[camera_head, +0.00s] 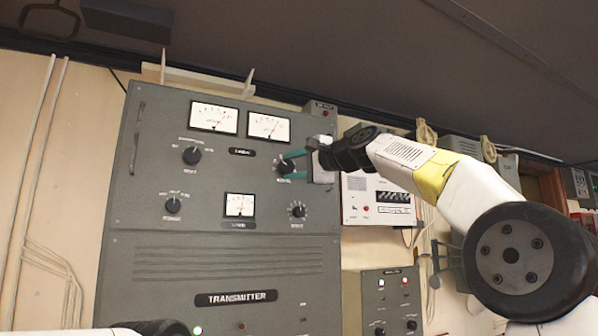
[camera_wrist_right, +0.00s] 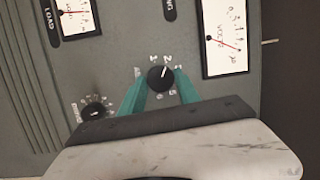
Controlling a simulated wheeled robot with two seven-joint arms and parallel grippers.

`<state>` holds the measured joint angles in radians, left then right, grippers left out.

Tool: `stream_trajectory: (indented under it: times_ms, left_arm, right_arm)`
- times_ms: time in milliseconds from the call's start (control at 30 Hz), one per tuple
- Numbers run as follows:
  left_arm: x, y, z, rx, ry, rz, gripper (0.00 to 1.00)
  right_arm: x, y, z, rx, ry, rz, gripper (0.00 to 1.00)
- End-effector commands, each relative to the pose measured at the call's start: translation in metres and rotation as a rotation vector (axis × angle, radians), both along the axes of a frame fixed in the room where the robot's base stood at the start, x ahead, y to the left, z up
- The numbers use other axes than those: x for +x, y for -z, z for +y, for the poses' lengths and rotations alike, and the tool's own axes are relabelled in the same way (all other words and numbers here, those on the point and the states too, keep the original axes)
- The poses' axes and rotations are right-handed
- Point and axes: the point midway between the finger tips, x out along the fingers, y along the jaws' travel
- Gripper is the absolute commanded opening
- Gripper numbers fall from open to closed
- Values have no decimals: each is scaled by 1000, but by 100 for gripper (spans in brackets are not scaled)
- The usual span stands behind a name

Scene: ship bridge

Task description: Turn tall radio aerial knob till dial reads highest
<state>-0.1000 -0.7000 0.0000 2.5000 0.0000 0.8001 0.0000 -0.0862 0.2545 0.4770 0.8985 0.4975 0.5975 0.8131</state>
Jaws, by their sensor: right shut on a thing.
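The tall grey radio cabinet marked TRANSMITTER (camera_head: 150,225) fills the middle of the head view. The black knob (camera_head: 285,166) with a white pointer line is at its upper right, below the right upper dial (camera_head: 268,126). My right gripper (camera_head: 291,165) is shut on this knob, its teal fingers on either side. In the right wrist view the knob (camera_wrist_right: 160,77) sits between the fingertips (camera_wrist_right: 160,90). The VOLTS dial (camera_wrist_right: 226,38) and the LOAD dial (camera_wrist_right: 76,16) show there with red needles. Their exact readings are too small to tell. My left gripper is out of view.
Another upper dial (camera_head: 213,116) and a lower dial (camera_head: 239,205) are on the panel. Other knobs are at left (camera_head: 192,155), lower left (camera_head: 173,205) and lower right (camera_head: 297,210). A white instrument box (camera_head: 378,205) hangs right of the cabinet, behind my right arm.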

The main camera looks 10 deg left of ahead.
Motion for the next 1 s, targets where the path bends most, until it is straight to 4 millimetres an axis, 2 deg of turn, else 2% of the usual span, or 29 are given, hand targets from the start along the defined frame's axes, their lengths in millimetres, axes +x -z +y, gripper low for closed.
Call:
stream_trajectory:
  times_ms: [467, 500, 600, 1000]
  left_arm:
    - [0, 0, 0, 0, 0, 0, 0]
    - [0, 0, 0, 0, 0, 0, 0]
    - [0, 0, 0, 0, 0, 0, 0]
    - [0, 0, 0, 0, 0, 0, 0]
  right_arm:
    - [0, 0, 0, -15, -1, -8, 0]
    - [0, 0, 0, -15, -1, -8, 42]
    - [0, 0, 0, -15, -1, -8, 60]
    - [-4, 0, -5, -15, 1, -8, 60]
